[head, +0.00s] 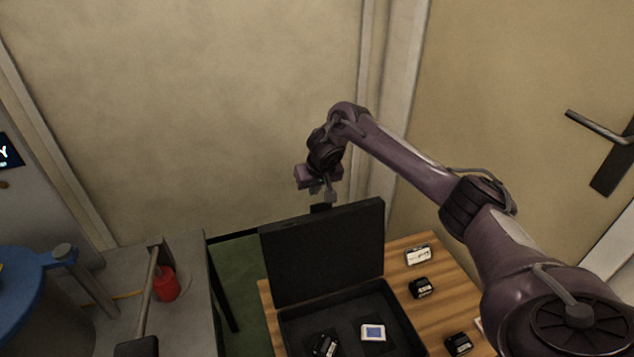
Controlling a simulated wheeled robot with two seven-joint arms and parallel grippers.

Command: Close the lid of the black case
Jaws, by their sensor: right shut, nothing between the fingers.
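The black case stands open on a wooden table, its lid (325,250) raised steeply at the back and its base (405,325) in front. Inside the base lie a small black device (325,345) and a small white item with a blue face (373,333). My right gripper (321,207) is above and behind the lid's top edge, pointing down, shut and empty. Its fingertips are partly hidden near the lid's edge, and I cannot tell whether they touch it. My left gripper is not in view.
The wooden table (440,285) holds several small devices right of the case. A grey counter (190,255) with a red cylinder (166,284) and a blue-topped drum (22,285) is on the left. A door with a handle (597,127) is at the right. A wall stands behind.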

